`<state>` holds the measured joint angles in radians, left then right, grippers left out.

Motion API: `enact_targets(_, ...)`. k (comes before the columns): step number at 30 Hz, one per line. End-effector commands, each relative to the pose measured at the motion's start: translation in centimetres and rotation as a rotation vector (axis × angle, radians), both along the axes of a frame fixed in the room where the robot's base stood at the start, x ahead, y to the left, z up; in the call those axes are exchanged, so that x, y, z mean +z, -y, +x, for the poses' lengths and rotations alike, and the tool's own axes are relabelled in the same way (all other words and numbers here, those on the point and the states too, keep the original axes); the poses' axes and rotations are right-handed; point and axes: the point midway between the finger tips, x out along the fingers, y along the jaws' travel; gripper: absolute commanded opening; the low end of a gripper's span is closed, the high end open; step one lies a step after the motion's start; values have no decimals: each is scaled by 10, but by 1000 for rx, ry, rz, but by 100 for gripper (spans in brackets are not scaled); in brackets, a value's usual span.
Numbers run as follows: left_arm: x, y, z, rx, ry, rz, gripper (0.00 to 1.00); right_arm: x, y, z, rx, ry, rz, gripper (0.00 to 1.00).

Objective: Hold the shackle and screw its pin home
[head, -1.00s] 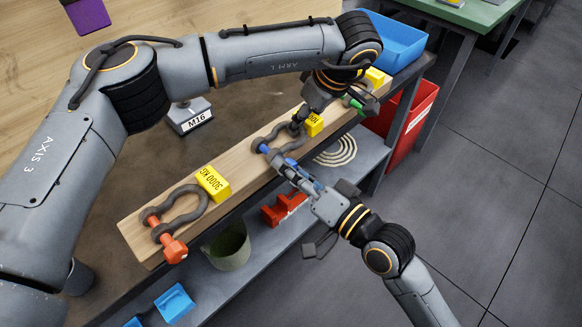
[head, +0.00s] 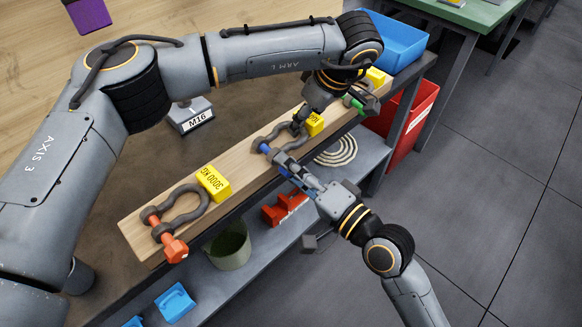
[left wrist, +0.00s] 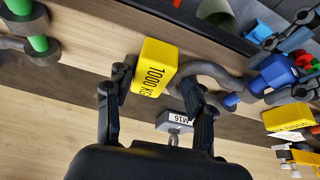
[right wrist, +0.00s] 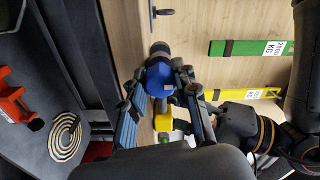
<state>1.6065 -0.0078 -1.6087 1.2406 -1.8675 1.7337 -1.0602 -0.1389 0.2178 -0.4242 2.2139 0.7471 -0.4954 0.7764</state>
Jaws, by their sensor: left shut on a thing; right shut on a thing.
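The grey bow shackle (head: 272,135) lies on the wooden beam, with a blue pin (head: 264,148) across its ears. A yellow 1000 KG block (left wrist: 151,68) sits at its bow. My left gripper (left wrist: 158,76) is shut at the bow end; its fingers stand either side of the yellow block, one touching the bow. Exactly where they grip is partly hidden. My right gripper (head: 284,164) is shut on the pin's blue head (right wrist: 160,78) at the beam's front edge. The fingers hide the pin's thread, so how deep it sits cannot be told.
An orange-pinned shackle (head: 181,204) with a 3000 KG block (head: 214,183) lies left on the beam. A green-pinned shackle (head: 354,102) lies right. An M16 stand (head: 190,117) is behind. A lower shelf (head: 262,255) holds a pot and red block.

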Motion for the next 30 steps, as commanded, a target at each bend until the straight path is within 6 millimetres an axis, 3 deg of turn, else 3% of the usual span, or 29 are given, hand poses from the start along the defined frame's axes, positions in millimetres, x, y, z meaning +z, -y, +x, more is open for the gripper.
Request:
enact_targets(7, 1, -1, 4, 3, 11, 0, 16, 0, -3, -3, 8, -4, 2, 0)
enact_targets(8, 1, -2, 4, 3, 12, -1, 16, 0, -2, -3, 8, -4, 2, 36)
enact_targets(11, 1, -1, 3, 2, 11, 0, 16, 0, -2, -2, 6, -2, 1, 54)
enact_targets(23, 1, 0, 1, 0, 5, 1, 16, -1, 5, -5, 1, 1, -2, 54)
enact_targets(30, 0, 0, 1, -1, 3, 1, 16, -2, 36, -36, 2, -2, -8, 54)
